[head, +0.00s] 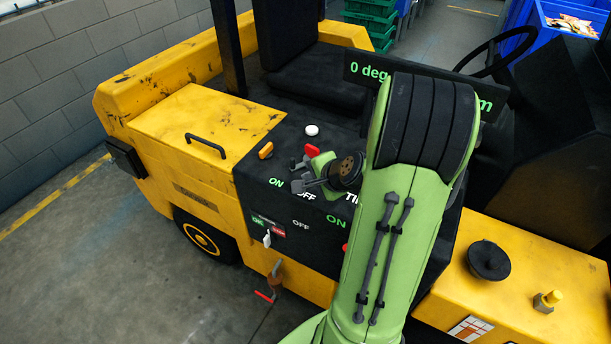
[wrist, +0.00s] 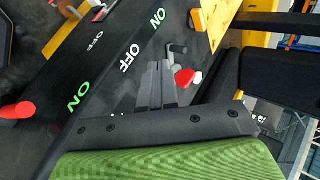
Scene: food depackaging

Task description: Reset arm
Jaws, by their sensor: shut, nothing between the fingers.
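My gripper (head: 301,186) is over the black control panel (head: 262,180) of a yellow vehicle, at the end of my green arm. Its dark fingers are together with nothing between them. In the wrist view the fingertips (wrist: 160,66) point at the panel near the OFF label. A red knob (wrist: 187,80) shows just right of the fingers there, and in the head view (head: 311,150) it is just beyond the gripper. I cannot tell whether the fingers touch the panel. My arm hides the panel's right part and much of the display board (head: 365,72).
The panel also carries an orange knob (head: 265,151), a white button (head: 312,130) and a white toggle (head: 267,238). A red-handled valve (head: 272,282) sticks out below. A seat (head: 310,75), steering wheel (head: 497,50) and black cap (head: 488,260) surround the arm. Open floor lies left.

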